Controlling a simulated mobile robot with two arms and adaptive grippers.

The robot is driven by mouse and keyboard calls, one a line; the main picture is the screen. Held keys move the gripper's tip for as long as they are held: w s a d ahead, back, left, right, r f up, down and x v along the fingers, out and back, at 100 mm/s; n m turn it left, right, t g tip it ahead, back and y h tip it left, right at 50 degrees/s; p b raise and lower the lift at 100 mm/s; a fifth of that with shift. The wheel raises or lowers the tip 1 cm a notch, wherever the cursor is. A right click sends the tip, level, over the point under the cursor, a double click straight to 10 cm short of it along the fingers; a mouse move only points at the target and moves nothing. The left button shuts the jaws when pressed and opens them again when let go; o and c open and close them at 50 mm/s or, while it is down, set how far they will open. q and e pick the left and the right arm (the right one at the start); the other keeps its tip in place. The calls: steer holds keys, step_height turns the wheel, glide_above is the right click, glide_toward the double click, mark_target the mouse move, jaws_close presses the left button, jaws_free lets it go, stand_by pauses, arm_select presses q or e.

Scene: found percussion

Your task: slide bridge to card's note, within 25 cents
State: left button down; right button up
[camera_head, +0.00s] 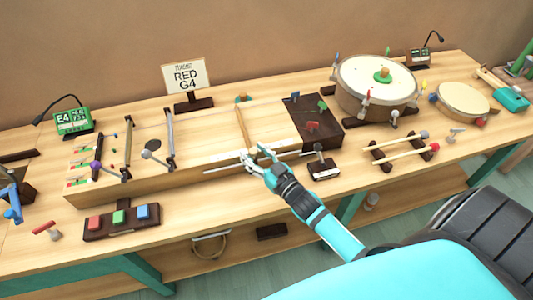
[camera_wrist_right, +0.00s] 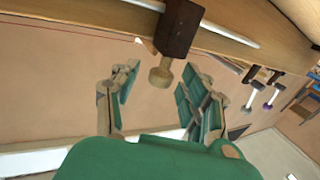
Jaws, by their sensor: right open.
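The card (camera_head: 185,77) stands behind the long wooden string box (camera_head: 205,140) and reads RED G4. A green tuner (camera_head: 73,121) at the back left shows E4. A light wooden bar that looks like the bridge (camera_head: 243,128) crosses the box right of its middle. My right gripper (camera_head: 257,157) is at the bar's near end, by the box's front edge. In the right wrist view, its open fingers are on either side of a round wooden knob (camera_wrist_right: 160,76) on a dark block (camera_wrist_right: 178,29). I see no clear contact. My left gripper is not in view.
A pale rod (camera_head: 228,167) runs along the box's front. Three coloured buttons (camera_head: 121,219) sit on a dark base at front left. A small dark stand (camera_head: 322,167) is close right of my gripper. A large drum (camera_head: 376,84) and mallets (camera_head: 405,155) are farther right.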

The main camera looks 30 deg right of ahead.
steer(key=s+d, duration=0.1)
steer(key=s, duration=1)
steer(key=shift+d, duration=0.35)
